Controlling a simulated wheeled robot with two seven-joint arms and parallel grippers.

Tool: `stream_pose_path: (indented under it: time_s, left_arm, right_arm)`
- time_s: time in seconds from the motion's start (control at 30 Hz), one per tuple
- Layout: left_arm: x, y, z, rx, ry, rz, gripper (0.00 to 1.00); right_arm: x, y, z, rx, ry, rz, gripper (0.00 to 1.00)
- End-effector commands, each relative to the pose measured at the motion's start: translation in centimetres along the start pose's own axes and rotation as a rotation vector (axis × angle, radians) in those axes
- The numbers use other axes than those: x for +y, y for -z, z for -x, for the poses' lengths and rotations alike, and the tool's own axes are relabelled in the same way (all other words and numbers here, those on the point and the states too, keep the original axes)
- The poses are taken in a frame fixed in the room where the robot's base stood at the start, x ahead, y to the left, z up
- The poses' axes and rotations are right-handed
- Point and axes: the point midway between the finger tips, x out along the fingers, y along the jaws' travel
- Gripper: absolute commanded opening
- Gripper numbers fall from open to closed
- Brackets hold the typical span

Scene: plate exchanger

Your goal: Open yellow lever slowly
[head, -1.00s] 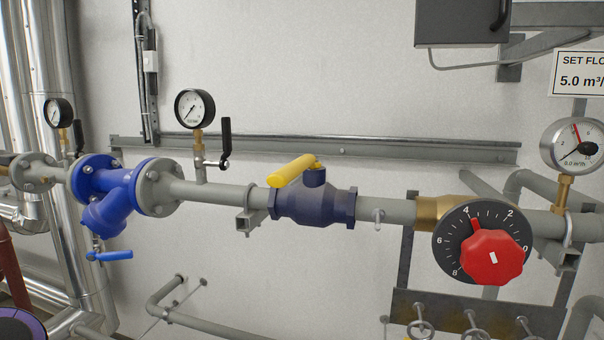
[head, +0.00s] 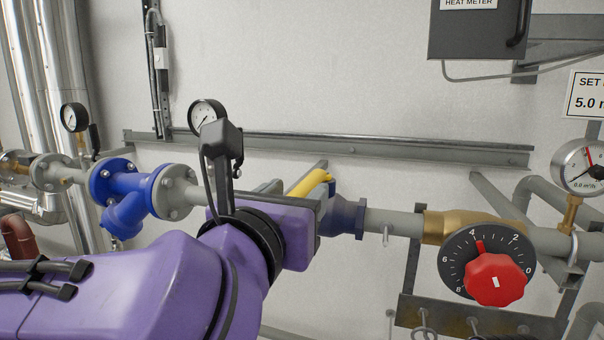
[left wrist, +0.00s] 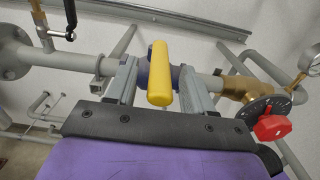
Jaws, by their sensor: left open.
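The yellow lever (head: 309,183) sits on top of a dark blue valve (head: 345,217) in the grey pipe. In the left wrist view the yellow lever (left wrist: 159,75) points toward the camera, between the two fingers of my left gripper (left wrist: 157,82). The fingers are open, one on each side of the lever, with gaps visible. In the head view my left gripper (head: 308,185) is at the valve from the left, and its purple body hides the valve's left part. My right gripper is not in view.
A red knob (head: 495,280) on a numbered dial (head: 459,262) stands right of the valve. A blue strainer (head: 127,195) and a pressure gauge (head: 205,117) are on the left. A wall rail (head: 350,150) runs behind. A grey box (head: 478,32) hangs above.

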Motion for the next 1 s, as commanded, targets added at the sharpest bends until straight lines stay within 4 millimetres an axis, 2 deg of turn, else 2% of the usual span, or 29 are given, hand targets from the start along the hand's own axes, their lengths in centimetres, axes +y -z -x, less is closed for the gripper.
stream_pose_path:
  time_s: [0.03, 0.17, 0.43, 0.47, 0.6, 0.77, 1.0]
  left_arm:
    - [-0.1, -0.3, -0.8, 0.003, 0.001, -0.001, 0.52]
    - [0.0, -0.1, -2.0, 0.001, 0.0, -0.002, 0.52]
    - [-0.1, 0.1, -2.3, -0.001, 0.001, -0.003, 0.52]
    - [-0.1, 0.1, -2.3, -0.001, 0.001, -0.003, 0.46]
    - [0.0, 0.1, -2.3, -0.001, 0.001, -0.003, 0.0]
    - [-0.2, 0.2, -2.3, -0.001, -0.006, -0.004, 0.0]
    - [-2.0, 0.4, -2.4, -0.004, -0.137, -0.005, 0.0]
  right_arm:
    - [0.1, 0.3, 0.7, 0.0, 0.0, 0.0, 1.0]
    - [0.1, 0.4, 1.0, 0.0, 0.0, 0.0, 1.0]
    - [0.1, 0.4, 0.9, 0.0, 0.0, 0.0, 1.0]
    - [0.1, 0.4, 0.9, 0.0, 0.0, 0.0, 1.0]
    - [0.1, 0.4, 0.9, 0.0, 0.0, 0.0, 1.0]
    - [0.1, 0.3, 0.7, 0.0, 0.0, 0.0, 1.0]
    - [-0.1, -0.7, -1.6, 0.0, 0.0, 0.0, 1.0]
